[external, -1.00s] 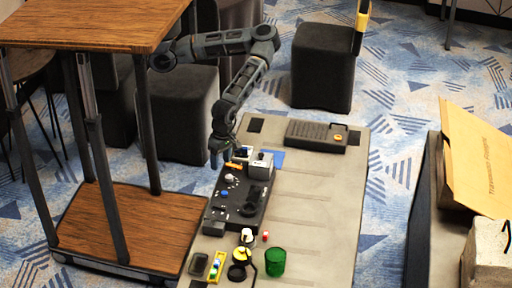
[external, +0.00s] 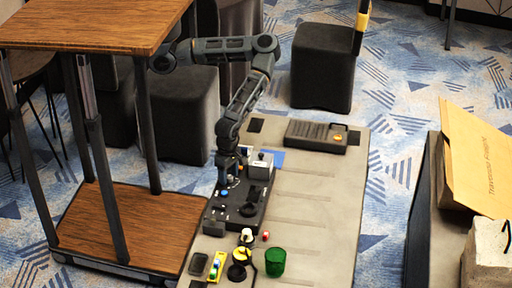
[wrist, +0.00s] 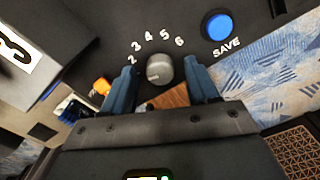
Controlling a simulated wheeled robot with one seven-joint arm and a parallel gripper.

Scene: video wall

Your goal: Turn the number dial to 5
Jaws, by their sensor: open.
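The number dial (wrist: 159,69) is a small grey-white knob on a dark control panel (external: 260,205). In the wrist view the digits 2 to 6 (wrist: 157,42) arc around its far side. I cannot tell for sure which digit the dial points to. My gripper (wrist: 164,82) is open, with one blue-grey finger on each side of the dial and gaps beside it. I cannot tell its height over the dial. In the external view my gripper (external: 226,186) is over the panel's left part and hides the dial.
A blue SAVE button (wrist: 218,27) is close to the right finger. A grey box (external: 261,167) stands at the panel's far end. An orange part (wrist: 101,86) is left of the left finger. A green cup (external: 275,263) stands nearer the table's front.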

